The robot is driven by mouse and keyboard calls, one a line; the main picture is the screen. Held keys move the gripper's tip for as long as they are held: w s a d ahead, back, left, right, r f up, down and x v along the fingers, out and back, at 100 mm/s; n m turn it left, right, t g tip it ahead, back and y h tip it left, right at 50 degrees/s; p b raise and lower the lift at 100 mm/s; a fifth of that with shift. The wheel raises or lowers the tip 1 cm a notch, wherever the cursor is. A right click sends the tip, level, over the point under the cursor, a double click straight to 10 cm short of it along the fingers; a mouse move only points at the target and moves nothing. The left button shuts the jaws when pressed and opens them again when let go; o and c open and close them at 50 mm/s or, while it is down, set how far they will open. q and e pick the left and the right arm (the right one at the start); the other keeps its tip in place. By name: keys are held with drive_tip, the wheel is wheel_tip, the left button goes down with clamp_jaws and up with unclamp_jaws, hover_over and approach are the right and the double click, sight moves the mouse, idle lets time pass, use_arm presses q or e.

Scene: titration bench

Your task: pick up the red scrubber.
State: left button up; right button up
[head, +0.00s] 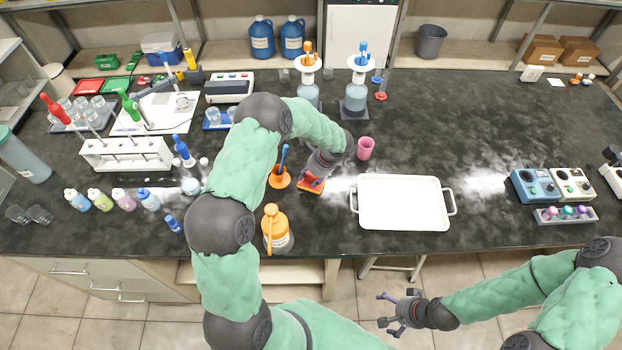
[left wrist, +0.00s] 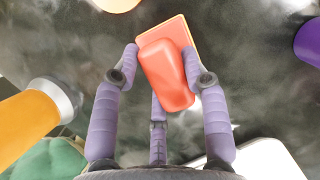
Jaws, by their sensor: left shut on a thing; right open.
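The red scrubber (left wrist: 166,76) sits between the fingers of my left gripper (left wrist: 163,77) in the left wrist view. It has a red rounded body with an orange flat part at its far end. In the head view the scrubber (head: 311,184) shows under my left gripper (head: 315,174), left of the white tray, partly hidden by the fingers. My left gripper is shut on it. I cannot tell whether it touches the bench. My right gripper (head: 391,314) is open and empty, in front of the bench at the lower right.
A white tray (head: 403,229) lies right of the scrubber, and a pink cup (head: 365,148) stands behind the tray's left side. An orange holder with a blue handle (head: 279,181) and an orange-lidded jar (head: 276,240) stand close on the left.

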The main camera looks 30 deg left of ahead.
sight(308, 174)
use_arm(q)
drive_tip(key=shift+r, duration=0.6)
wheel_tip(308, 174, up, 2)
drive_tip(key=shift+d+r, duration=0.1)
drive_tip(key=shift+r, duration=0.05)
drive_tip(key=s+d+r, duration=0.8)
drive_tip(key=d+r, duration=0.1)
drive_tip(key=d, duration=0.2)
drive_tip(key=shift+d+r+p, duration=0.15)
drive_tip(key=shift+r+p, duration=0.1)
drive_tip(key=shift+p, duration=0.15)
